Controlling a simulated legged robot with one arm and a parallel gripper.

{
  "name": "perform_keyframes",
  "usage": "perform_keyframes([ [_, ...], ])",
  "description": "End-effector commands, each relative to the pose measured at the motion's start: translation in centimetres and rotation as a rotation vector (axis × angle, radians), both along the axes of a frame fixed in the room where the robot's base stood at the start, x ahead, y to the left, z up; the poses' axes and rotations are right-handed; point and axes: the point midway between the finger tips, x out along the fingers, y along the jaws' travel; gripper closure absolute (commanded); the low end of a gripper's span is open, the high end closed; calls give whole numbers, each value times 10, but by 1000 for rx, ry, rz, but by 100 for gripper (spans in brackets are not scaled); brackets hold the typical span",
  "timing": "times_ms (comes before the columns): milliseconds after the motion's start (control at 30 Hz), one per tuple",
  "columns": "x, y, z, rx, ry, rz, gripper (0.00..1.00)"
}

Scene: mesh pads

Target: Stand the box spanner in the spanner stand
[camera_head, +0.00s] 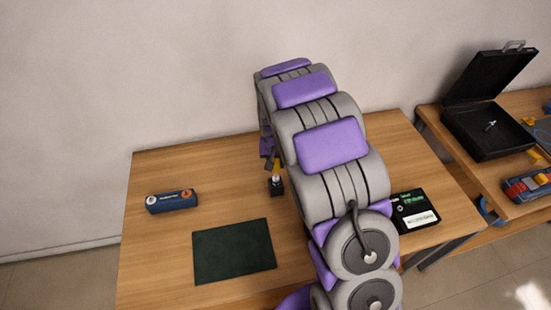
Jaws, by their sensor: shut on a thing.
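My arm crosses the middle of the view and hides much of the table behind it. My gripper (270,160) points down on the arm's far left side and is shut on the box spanner (276,176), a small pale upright piece. Directly below is the spanner stand (276,188), a small black block on the wooden table. The spanner's lower end is at the top of the stand. I cannot tell whether it is inside or just above it.
A dark green mat (234,250) lies at the front of the table (150,245). A blue box with knobs (172,201) stands at left. A black box (413,212) lies right of my arm. An open black case (490,130) is on a second table. The table's back left is clear.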

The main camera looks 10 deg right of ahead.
Motion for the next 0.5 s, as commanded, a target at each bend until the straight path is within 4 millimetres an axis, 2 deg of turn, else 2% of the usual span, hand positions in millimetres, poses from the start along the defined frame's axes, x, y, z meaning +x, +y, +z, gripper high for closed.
perform_keyframes([
  [500,0,0,-28,0,1,0,100],
])
